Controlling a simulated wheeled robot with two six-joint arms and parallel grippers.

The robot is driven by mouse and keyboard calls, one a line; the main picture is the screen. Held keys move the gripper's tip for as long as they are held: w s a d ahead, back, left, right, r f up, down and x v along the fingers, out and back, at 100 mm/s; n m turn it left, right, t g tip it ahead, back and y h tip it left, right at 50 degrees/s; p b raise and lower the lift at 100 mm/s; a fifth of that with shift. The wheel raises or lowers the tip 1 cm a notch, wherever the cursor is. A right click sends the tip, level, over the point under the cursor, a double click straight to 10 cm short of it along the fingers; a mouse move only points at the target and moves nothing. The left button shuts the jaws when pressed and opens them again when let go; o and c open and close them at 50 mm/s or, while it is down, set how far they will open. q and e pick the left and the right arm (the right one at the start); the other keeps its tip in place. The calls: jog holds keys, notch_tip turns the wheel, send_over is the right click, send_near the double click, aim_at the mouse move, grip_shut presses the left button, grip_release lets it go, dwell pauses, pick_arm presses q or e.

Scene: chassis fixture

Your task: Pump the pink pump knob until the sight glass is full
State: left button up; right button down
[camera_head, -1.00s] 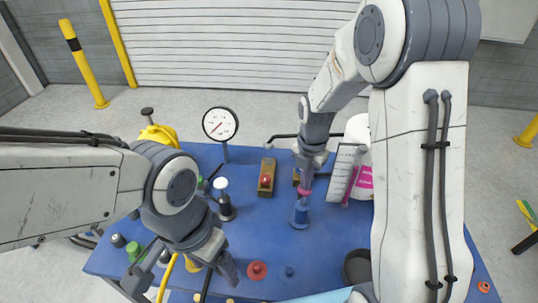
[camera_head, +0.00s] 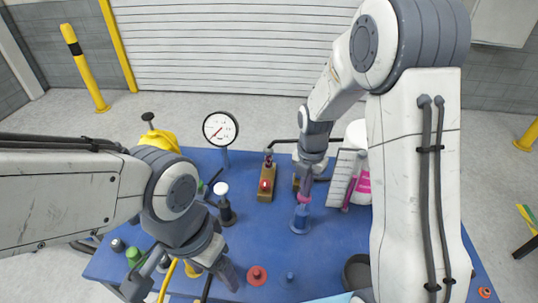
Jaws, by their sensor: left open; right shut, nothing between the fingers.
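The pink pump knob (camera_head: 304,198) sits on top of a blue pump body (camera_head: 300,220) near the middle of the blue bench. My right gripper (camera_head: 305,188) is shut and empty, pointing down with its tips at the knob's top; whether they touch is hard to tell. A slim upright tube with pink in it (camera_head: 348,196), perhaps the sight glass, stands right of the pump beside a white lined panel (camera_head: 342,178); its level is too small to read. My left gripper (camera_head: 230,278) is open, low at the bench's front left, away from the pump.
A dial gauge (camera_head: 220,129) stands at the back. A brown box with a red lamp (camera_head: 265,186), a white-topped black knob (camera_head: 223,200) and a red button (camera_head: 257,276) are left of the pump. A dark cup (camera_head: 356,270) is front right. A white container with a pink label (camera_head: 363,185) stands behind.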

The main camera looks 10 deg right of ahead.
jog(key=shift+r+p, duration=0.45)
jog(key=shift+r, duration=0.5)
pick_arm(q)
jog(key=shift+r, duration=0.75)
pick_arm(e)
jog(key=shift+f, duration=0.15)
jog(key=shift+f+b, duration=1.85)
jog(key=shift+f, duration=0.75)
notch_tip(320, 180, up, 6)
jog(key=p, duration=0.4)
jog(key=shift+f+p, duration=0.25)
jog(key=shift+p, duration=0.1)
pick_arm(q)
jog(key=shift+r, duration=0.55)
pick_arm(e)
jog(key=shift+f, duration=0.1)
